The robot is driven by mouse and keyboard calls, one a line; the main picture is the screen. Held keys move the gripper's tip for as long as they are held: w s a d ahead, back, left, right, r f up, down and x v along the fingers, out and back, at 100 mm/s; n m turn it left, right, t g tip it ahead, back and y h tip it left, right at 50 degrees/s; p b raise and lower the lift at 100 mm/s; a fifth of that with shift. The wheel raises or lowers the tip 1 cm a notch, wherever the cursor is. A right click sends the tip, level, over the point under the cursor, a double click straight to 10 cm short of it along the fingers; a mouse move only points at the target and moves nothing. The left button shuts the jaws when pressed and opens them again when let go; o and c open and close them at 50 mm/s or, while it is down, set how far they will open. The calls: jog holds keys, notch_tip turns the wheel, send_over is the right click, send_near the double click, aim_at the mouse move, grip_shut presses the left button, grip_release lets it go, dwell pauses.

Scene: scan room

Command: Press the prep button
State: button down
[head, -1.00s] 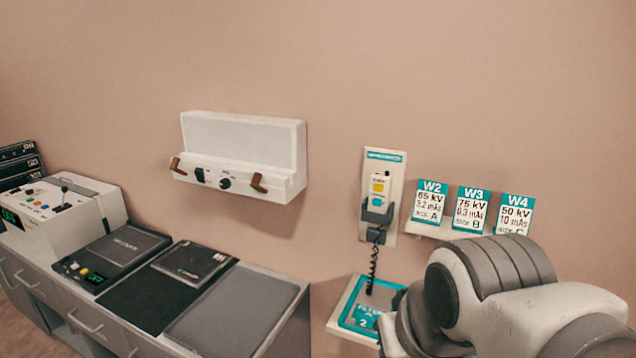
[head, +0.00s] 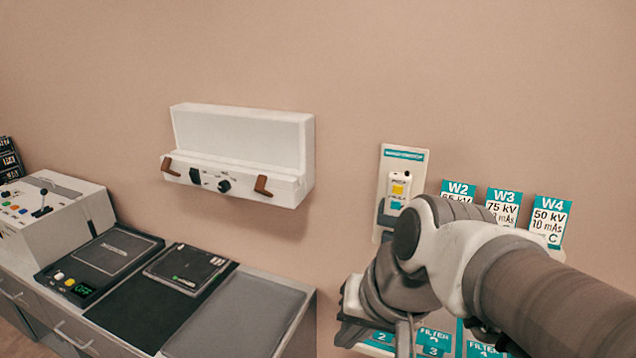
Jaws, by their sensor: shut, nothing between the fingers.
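A white hand switch (head: 396,190) hangs in a dark holder on a pale wall plate (head: 407,154). On its face are a yellow button (head: 398,189) and a blue button (head: 396,204). Their lettering is too small to read, so I cannot tell which is prep. My arm covers the lower right of the plate and the holder. My gripper (head: 404,338) is only partly visible at the bottom, below the hand switch and apart from it, in front of the filter panel. It is shut and empty.
Cards W2, W3 and W4 (head: 551,216) stand right of the switch, partly behind my arm. Filter plates (head: 433,344) are below. A white wall box (head: 240,150) with brown handles projects at left. A counter holds a control console (head: 50,212) and dark flat panels (head: 190,268).

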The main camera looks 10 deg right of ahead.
aim_at(398, 189)
jog(key=w+a+m+t+y, duration=0.3)
jog(key=w+m+y, duration=0.4)
jog(key=w+m, duration=0.95)
jog(key=w+d+m+t+h, duration=0.3)
jog(key=w+d+m+t, duration=0.1)
jog(key=d+m, duration=0.6)
jog(key=w+d+m+t+h, duration=0.3)
jog(key=w+d+m, duration=0.3)
jog(key=d+m, duration=0.4)
jog(key=shift+d+f+m+t, duration=0.25)
jog(key=shift+m+t, duration=0.3)
jog(key=shift+t, duration=0.35)
jog(key=shift+p, duration=0.3)
jog(key=shift+w+d+p, duration=0.3)
jog(key=shift+w+d, duration=0.5)
jog(key=shift+w, duration=0.4)
jog(key=shift+w+d+p, duration=0.25)
jog(key=shift+w+d, duration=0.5)
jog(key=shift+w, duration=0.45)
jog(key=shift+w+d+p, duration=0.3)
jog(key=shift+w+d, duration=0.5)
jog(key=shift+w, duration=0.4)
